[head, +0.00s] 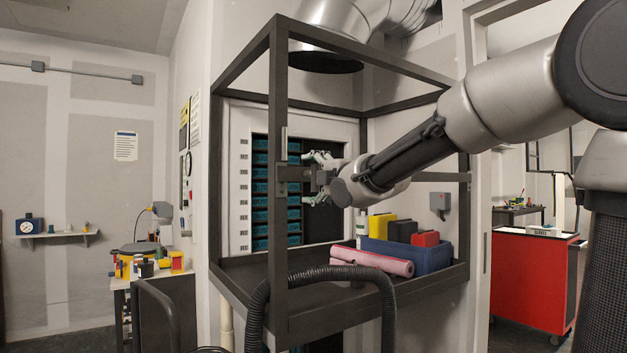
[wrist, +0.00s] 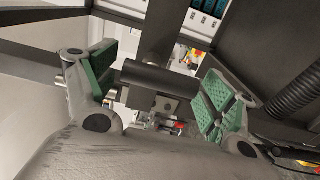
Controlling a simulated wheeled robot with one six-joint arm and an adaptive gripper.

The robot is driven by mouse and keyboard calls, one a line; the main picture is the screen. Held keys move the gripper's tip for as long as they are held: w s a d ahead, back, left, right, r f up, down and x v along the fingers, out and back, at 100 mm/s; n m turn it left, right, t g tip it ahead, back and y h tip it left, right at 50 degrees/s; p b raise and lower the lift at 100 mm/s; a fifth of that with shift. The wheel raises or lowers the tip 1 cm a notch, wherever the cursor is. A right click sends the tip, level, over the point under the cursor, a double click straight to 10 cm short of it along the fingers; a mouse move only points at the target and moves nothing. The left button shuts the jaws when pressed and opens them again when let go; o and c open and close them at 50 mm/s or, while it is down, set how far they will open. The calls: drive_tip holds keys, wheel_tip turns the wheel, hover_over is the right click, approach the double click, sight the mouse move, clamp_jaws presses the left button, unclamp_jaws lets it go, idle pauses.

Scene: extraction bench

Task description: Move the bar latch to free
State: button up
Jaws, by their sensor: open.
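The bar latch (head: 296,173) is a dark bar piece fixed at mid-height on the front post of the bench frame. In the wrist view its dark cylindrical grip (wrist: 160,77) lies crosswise in front of the post, with a small squared block below it. My gripper (head: 318,178) is at the latch, its green-padded fingers spread above and below in the head view. In the wrist view my gripper (wrist: 158,84) has one pad near each end of the grip, with gaps showing. Nothing is clamped. The latch's far side is hidden.
The dark frame post (head: 281,240) rises beside the gripper. A blue bin (head: 405,257) with yellow, black and red items and a pink roll (head: 372,263) sit on the bench tray. A black hose (head: 330,273) arches in front. A duct hood hangs above.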

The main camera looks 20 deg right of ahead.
drive_tip(key=v, duration=1.2)
drive_tip(key=s+d+f+m+g+h, duration=0.3)
drive_tip(key=d+f+m+g+h, duration=0.4)
drive_tip(key=f+m, duration=0.55)
drive_tip(key=s+d+f+m+g, duration=0.1)
drive_tip(key=s+f+m+g, duration=0.2)
drive_tip(key=s+f, duration=0.4)
drive_tip(key=s+d+f+m+g+y, duration=0.1)
drive_tip(key=s+f+m, duration=0.5)
drive_tip(key=s, duration=0.7)
wheel_tip(320, 180, down, 2)
drive_tip(key=shift+s+d+f+g, duration=0.1)
drive_tip(key=shift+s+d+g, duration=0.25)
drive_tip(key=shift+d+g, duration=0.6)
